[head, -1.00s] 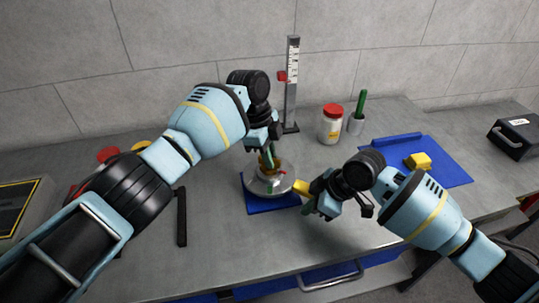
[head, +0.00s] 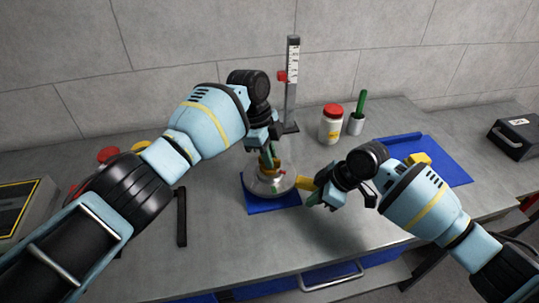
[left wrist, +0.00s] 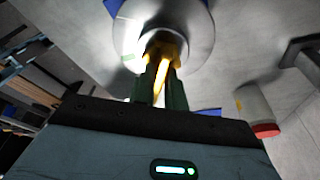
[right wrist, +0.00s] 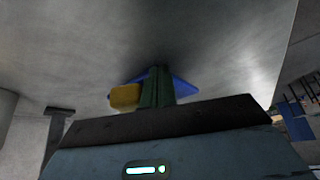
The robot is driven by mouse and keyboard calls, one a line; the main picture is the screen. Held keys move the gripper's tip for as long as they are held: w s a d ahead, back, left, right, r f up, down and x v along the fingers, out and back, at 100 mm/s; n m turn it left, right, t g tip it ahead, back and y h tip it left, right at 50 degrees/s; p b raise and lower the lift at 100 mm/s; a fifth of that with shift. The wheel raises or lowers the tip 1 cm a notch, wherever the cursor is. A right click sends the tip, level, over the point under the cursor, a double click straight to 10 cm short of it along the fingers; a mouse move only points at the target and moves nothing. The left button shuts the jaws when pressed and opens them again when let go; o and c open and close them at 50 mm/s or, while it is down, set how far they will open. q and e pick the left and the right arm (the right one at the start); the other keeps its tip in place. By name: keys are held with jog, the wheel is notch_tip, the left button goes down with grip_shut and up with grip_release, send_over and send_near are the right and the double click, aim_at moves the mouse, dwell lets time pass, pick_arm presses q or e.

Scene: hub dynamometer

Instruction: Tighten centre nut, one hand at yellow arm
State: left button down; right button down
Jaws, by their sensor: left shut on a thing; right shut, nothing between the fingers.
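The round metal hub (head: 262,188) sits on a blue mat (head: 283,204). My left gripper (head: 268,160) points down over its middle. In the left wrist view its green fingers (left wrist: 160,88) are shut on the yellow centre nut (left wrist: 165,44), with the silver hub disc (left wrist: 197,35) around it. The yellow arm (head: 306,184) sticks out from the hub to the right. My right gripper (head: 314,199) is shut and empty at the arm's outer end. In the right wrist view the yellow block end (right wrist: 124,97) is beside the shut fingers (right wrist: 157,86); contact is unclear.
A scaled post (head: 291,85) with a red slider stands behind the hub. A blue tray (head: 450,170) is partly hidden by my right arm. A black bar (head: 181,217) lies left.

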jog(key=shift+w, duration=0.1)
jog(key=shift+w+d, duration=0.2)
jog(key=shift+w, duration=0.5)
jog(key=shift+w+d, duration=0.2)
jog(key=shift+w, duration=0.45)
jog(key=shift+w, duration=1.45)
jog(key=shift+w, duration=0.1)
jog(key=shift+w+a, duration=0.15)
jog(key=shift+w, duration=0.55)
jog(key=shift+w+a, duration=0.1)
jog(key=shift+w, duration=0.55)
